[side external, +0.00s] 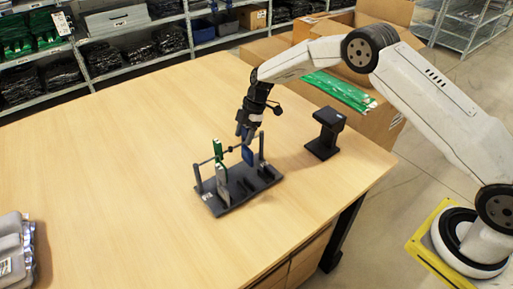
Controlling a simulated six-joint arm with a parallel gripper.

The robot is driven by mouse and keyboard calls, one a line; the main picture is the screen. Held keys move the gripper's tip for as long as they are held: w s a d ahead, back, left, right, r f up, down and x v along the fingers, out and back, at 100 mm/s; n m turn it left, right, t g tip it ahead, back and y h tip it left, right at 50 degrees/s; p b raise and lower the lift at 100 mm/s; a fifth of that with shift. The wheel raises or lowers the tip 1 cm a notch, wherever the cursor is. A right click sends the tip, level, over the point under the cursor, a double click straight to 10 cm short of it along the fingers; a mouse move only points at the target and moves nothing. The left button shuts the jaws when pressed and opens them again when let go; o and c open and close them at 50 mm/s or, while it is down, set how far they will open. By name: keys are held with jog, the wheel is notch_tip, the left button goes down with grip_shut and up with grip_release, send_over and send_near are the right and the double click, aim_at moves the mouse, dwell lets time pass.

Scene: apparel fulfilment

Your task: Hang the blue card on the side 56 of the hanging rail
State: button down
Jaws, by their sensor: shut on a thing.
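My gripper (244,135) points down over the right part of the hanging rail (234,149), shut on the blue card (247,156). The blue card hangs below the fingers, beside the right post of the rail. I cannot tell whether it touches the bar. The rail is a thin dark bar between two grey posts on a dark base (240,189). A green card (218,150) and a light grey card (222,184) are at its left part. A small white label (207,196) is on the base's left end; its print is too small to read.
A black stand (325,133) is on the table to the right of the rail. Grey packages (14,255) lie at the left edge. A green bag (340,90) rests on cardboard boxes behind the table. The wooden table (120,150) is clear left of the rail.

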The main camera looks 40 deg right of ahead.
grip_release()
jog(key=v, duration=0.7)
jog(key=shift+d+r, duration=0.2)
jog(key=shift+r, duration=0.15)
jog(key=s+d+r+m+t+h, duration=0.1)
jog(key=s+d+r+m+h, duration=0.1)
jog(key=s+m, duration=0.7)
jog(key=s+d+r+m+t+h, duration=0.1)
jog(key=s+m, duration=0.8)
jog(key=s, duration=1.2)
jog(key=shift+s+d+r+t+h, duration=0.3)
jog(key=shift+d+r+h, duration=0.2)
jog(key=shift+d+h, duration=0.25)
